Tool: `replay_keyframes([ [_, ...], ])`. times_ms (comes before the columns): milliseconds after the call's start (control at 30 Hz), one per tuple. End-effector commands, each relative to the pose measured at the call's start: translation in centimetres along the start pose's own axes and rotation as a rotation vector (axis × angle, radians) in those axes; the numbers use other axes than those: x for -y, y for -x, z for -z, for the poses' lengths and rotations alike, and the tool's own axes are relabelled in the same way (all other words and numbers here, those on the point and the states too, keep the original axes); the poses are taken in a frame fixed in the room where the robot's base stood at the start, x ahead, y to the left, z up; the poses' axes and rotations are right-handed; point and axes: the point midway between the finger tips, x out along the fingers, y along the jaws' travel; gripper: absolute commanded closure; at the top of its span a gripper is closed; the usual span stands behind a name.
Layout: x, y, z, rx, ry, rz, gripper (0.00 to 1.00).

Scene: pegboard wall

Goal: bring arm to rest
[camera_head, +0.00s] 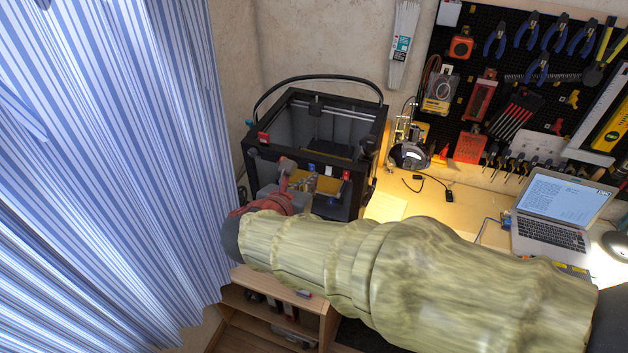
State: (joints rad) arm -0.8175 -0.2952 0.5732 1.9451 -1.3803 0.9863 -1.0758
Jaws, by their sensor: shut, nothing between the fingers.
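My arm in its yellow-green sleeve reaches across the lower right and middle of the view. Its far end bends back behind the sleeve at a red and grey wrist part. My gripper (306,183) shows small beyond that wrist, in front of the black 3D printer (350,120) as seen from here. It is shut with nothing held. I cannot tell the gap between it and the printer. The sleeve hides part of the table and the printer's lower front.
A blue striped curtain (120,150) hangs close on the left. A laptop (560,210) stands open on the wooden table (465,215) at right. The pegboard (480,60) with tools is behind. A wooden shelf (270,285) stands below the arm.

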Motion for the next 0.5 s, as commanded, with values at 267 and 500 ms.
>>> replay_keyframes([
  [267,0.02,1.59,-0.4,-0.001,0.0,0.001,1.0],
  [500,0.02,1.58,-0.38,-0.001,0.0,0.001,1.0],
])
